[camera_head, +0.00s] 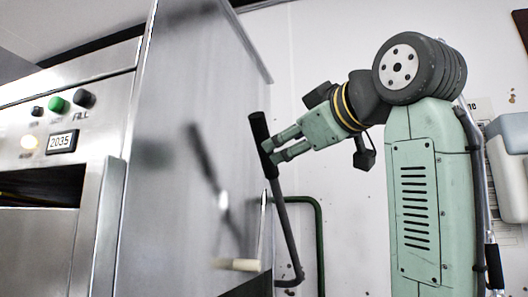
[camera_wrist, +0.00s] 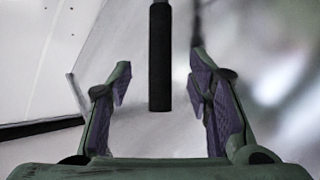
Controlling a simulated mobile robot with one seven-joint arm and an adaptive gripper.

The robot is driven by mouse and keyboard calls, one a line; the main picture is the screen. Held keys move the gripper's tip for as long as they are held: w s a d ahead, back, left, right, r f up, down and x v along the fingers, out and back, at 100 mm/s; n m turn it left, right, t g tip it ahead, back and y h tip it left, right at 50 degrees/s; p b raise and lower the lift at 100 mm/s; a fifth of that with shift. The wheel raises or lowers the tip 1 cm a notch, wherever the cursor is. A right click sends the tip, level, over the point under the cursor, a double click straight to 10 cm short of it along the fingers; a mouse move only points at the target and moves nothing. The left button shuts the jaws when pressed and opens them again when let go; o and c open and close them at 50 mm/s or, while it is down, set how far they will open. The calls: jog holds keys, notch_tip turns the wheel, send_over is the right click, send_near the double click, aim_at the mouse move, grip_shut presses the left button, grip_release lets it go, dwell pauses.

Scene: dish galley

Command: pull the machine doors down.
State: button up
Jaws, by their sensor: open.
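The machine is a tall stainless-steel unit with a large shiny side panel (camera_head: 190,120), filling the left of the head view. A dark lever with a black grip (camera_head: 259,128) stands beside its right edge, slightly tilted. The grip also shows in the wrist view (camera_wrist: 160,50), hanging down between my fingers. My gripper (camera_head: 271,151) is open, its fingertips at the grip, one on each side of it in the wrist view with gaps visible. I cannot tell whether either finger touches it. The lever's shaft runs down to a bent lower end.
A control front (camera_head: 65,115) has knobs, a green button and a display reading 2035. A dark opening (camera_head: 40,185) lies below it. A grey-white box (camera_head: 508,165) hangs at right.

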aim_at(267, 162)
jog(key=p+x, duration=0.2)
jog(key=x, duration=0.7)
jog(key=shift+c, duration=0.3)
grip_shut()
jog(key=shift+f, duration=0.1)
